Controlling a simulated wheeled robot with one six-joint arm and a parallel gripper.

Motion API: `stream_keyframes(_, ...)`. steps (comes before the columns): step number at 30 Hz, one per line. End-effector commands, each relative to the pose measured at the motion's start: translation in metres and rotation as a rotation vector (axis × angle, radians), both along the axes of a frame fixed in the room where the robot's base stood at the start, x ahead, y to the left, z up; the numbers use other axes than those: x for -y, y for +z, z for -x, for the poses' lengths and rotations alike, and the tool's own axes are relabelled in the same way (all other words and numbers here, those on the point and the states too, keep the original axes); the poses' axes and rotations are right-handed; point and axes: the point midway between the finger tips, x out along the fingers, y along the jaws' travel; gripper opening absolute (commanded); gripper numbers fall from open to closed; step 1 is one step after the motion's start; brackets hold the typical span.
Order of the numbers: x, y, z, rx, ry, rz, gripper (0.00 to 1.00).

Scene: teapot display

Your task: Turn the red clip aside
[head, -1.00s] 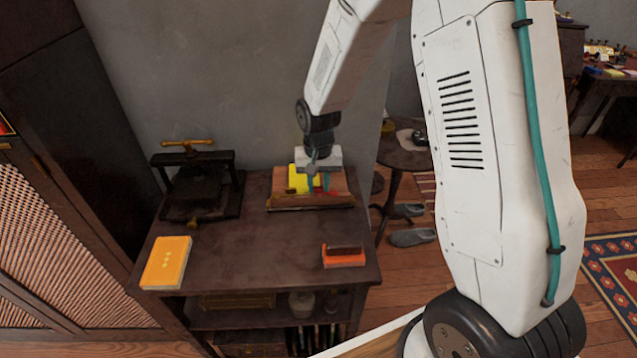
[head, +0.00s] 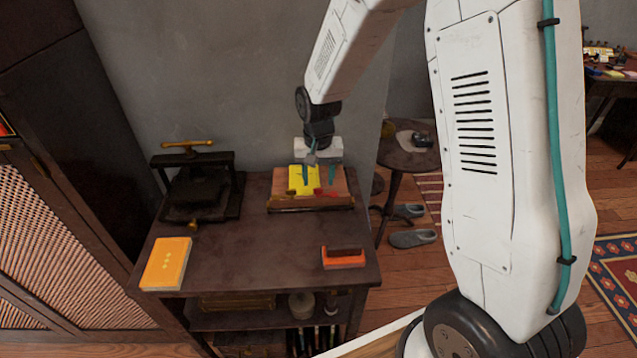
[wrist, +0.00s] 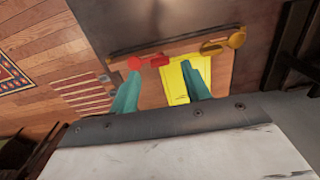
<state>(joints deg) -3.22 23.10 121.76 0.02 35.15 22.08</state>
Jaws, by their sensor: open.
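The red clip (wrist: 150,61) lies at the raised ledge of a wooden board (wrist: 150,97), its round end to the left in the wrist view. In the head view the clip (head: 326,193) is a small red spot beside the yellow sheet. The yellow sheet (wrist: 178,92) lies on the board, and a gold clip (wrist: 222,43) sits at the ledge to its right. My gripper (head: 318,174) is open and empty above the board.
The board stands at the back right of a dark cabinet top (head: 250,255). A black press (head: 200,190) stands to its left. A yellow book (head: 166,263) and an orange-and-dark block (head: 343,258) lie in front. The middle is clear.

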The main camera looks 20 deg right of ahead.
Motion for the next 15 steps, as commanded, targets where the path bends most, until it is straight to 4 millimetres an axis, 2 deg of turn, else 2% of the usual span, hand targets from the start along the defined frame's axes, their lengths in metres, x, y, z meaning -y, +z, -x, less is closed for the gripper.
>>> stream_keyframes(1, 0.0, 0.011, -0.001, 0.005, 0.0, 0.0, 0.47)
stream_keyframes(6, 0.0, 0.036, -0.001, 0.004, 0.0, -0.001, 0.47)
stream_keyframes(10, 0.0, 0.046, -0.001, 0.002, -0.001, 0.0, 0.47)
stream_keyframes(15, 0.0, 0.048, 0.0, 0.001, -0.001, 0.0, 0.47)
